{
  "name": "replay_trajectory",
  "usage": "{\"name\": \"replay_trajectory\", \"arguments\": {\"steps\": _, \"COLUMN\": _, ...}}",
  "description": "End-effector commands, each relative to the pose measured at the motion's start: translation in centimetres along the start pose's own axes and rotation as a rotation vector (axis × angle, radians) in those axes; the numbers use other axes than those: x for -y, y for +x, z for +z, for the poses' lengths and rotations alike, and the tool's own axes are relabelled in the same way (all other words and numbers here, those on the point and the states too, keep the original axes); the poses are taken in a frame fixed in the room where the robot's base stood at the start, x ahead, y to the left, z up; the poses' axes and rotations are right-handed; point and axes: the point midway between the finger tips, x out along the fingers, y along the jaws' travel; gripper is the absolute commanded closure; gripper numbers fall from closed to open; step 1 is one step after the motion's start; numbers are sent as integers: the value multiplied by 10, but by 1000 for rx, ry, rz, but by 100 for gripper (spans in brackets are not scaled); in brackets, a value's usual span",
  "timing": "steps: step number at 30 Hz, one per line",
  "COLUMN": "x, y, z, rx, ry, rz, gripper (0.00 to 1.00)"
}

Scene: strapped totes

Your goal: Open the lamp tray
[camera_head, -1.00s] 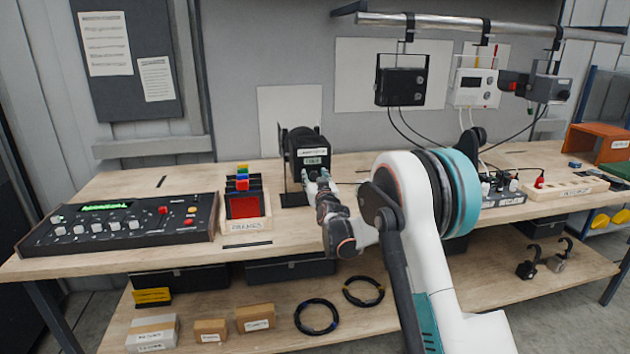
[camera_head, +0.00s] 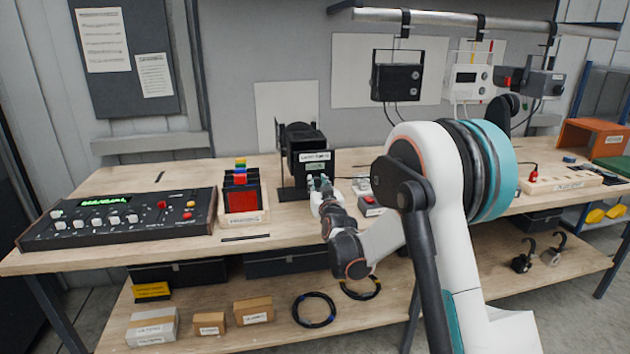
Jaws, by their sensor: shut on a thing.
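The lamp tray (camera_head: 318,167) is the black front with a white label and a green label on a black lamp housing (camera_head: 298,136), on the bench left of centre. The tray front stands out from the housing toward me. My gripper (camera_head: 318,182) is shut at the lower part of the tray front. Its fingers hide the part they hold. My arm reaches in from the right and covers some of the bench.
A wooden holder (camera_head: 244,219) with coloured frames stands left of the housing. A control console (camera_head: 122,224) is at far left. A small grey box (camera_head: 371,206) with a red button sits right of my gripper. Lamp units hang from a rail (camera_head: 450,20).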

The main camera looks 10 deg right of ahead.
Motion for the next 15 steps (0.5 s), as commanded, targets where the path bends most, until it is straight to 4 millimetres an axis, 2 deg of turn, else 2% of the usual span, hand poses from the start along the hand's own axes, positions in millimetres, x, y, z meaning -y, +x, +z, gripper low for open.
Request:
{"name": "replay_trajectory", "arguments": {"steps": 10, "x": 0, "y": -4, "z": 0, "rx": -1, "ry": 1, "rz": 0, "gripper": 100}}
{"name": "replay_trajectory", "arguments": {"steps": 11, "x": 0, "y": -4, "z": 0, "rx": -1, "ry": 1, "rz": 0, "gripper": 69}}
{"name": "replay_trajectory", "arguments": {"steps": 12, "x": 0, "y": -4, "z": 0, "rx": 0, "ry": 1, "rz": 0, "gripper": 60}}
{"name": "replay_trajectory", "arguments": {"steps": 13, "x": 0, "y": -4, "z": 0, "rx": 0, "ry": 0, "rz": 0, "gripper": 55}}
{"name": "replay_trajectory", "arguments": {"steps": 15, "x": 0, "y": -4, "z": 0, "rx": -1, "ry": 0, "rz": 0, "gripper": 55}}
